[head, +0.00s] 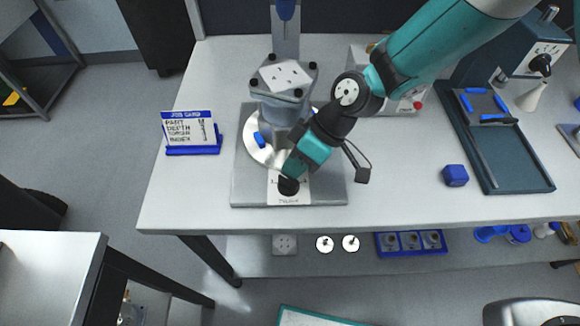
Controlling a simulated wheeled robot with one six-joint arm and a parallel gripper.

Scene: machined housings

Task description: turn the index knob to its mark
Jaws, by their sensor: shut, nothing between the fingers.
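The black index knob (289,187) sits on a white label plate (298,199) at the front of the grey fixture base (247,184). The marks and print on the plate are too small to read, so I cannot tell where the knob points. My teal gripper (294,169) reaches down from the upper right, its tip just behind and above the knob. It is shut and holds nothing. I cannot tell whether its tip touches the knob. The gripper hides part of the round silver plate (256,148) and the base behind the knob.
A grey machined housing (283,75) stands on the fixture close behind my gripper. A blue-framed job card (190,131) stands to the left. The white table (400,205) is clear between fixture and cube.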

